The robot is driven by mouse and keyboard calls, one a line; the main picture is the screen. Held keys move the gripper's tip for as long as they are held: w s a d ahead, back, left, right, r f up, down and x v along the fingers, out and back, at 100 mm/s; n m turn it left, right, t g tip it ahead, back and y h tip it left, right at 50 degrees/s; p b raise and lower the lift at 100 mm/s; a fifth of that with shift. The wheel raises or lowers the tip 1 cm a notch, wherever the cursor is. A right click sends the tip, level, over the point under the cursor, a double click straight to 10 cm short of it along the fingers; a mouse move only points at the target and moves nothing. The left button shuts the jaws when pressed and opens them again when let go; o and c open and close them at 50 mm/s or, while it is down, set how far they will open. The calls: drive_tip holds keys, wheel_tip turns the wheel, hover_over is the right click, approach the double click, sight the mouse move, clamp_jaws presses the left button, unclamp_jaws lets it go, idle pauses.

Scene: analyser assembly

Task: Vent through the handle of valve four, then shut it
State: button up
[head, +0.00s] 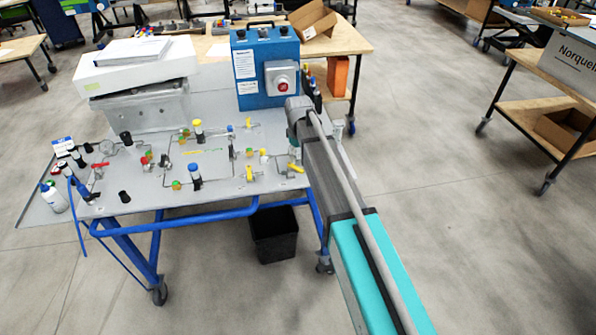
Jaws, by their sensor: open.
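A grey analyser panel (222,204) lies on a blue-framed cart, with thin tubing and several small valves on it. Yellow handles show on the right side: a back one (248,123), a front one (249,174) and one at the right edge (295,167), close to my arm. Red handles, one at the left (100,165) and one nearer the middle (145,160), show too. Valve numbers are too small to read, so I cannot tell which is valve four. My arm reaches in from the lower right past the panel's right edge. I cannot make out my gripper.
A blue control box (254,61) with a red button stands at the back of the panel. A white instrument (137,66) stands at the back left. A wash bottle (53,198) is at the left edge. A black bin (274,238) stands under the cart. The floor in front is clear.

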sight(299, 169)
drive_tip(key=shift+f+b, duration=2.5)
drive_tip(key=shift+f, duration=0.3)
drive_tip(key=shift+c, duration=0.3)
clamp_jaws()
